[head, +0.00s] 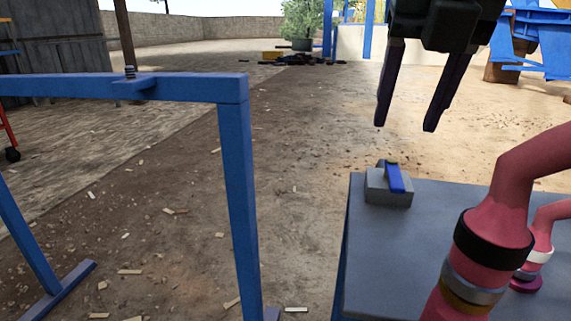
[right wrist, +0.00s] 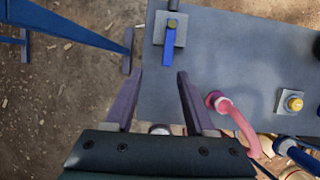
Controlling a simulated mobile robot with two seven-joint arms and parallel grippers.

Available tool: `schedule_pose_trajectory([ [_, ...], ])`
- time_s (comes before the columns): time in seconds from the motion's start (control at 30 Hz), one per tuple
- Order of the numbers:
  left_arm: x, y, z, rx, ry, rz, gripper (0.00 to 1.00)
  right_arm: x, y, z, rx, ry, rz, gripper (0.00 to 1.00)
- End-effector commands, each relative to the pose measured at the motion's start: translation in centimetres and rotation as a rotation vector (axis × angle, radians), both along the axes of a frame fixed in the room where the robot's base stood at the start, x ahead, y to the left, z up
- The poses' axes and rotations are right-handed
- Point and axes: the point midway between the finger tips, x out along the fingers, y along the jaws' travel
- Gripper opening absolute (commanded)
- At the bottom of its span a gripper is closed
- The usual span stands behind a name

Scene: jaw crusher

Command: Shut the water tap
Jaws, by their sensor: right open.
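The water tap appears to be the small grey block with a blue lever (head: 395,178) on the far left corner of the grey-blue table (head: 370,260). In the head view the lever runs from a pivot at the back of the block toward me. In the right wrist view the lever (right wrist: 168,45) points down the picture from its pivot. My right gripper (head: 404,128) is open and empty, above the block and apart from it. In the wrist view its fingertips (right wrist: 160,73) lie below the lever's free end. My left gripper is not in view.
A blue metal frame (head: 236,180) stands on the dirt floor left of the table. In the wrist view a grey block with a yellow knob (right wrist: 291,103) sits further right on the table. Pink bent parts cover the table's right side in the head view. The tabletop around the lever is clear.

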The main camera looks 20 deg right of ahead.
Motion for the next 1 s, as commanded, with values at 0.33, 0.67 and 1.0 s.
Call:
schedule_pose_trajectory([
  [0.33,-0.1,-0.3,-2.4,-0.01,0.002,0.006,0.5,1.3,-2.1,-4.4,-0.039,0.005,-0.045,0.55],
  [0.67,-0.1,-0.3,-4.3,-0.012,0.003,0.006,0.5,2.9,-3.0,-8.7,-0.036,0.003,-0.039,0.55],
  [1.0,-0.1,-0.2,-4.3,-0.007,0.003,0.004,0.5,3.1,-3.1,-9.0,-0.036,0.001,-0.038,0.55],
])
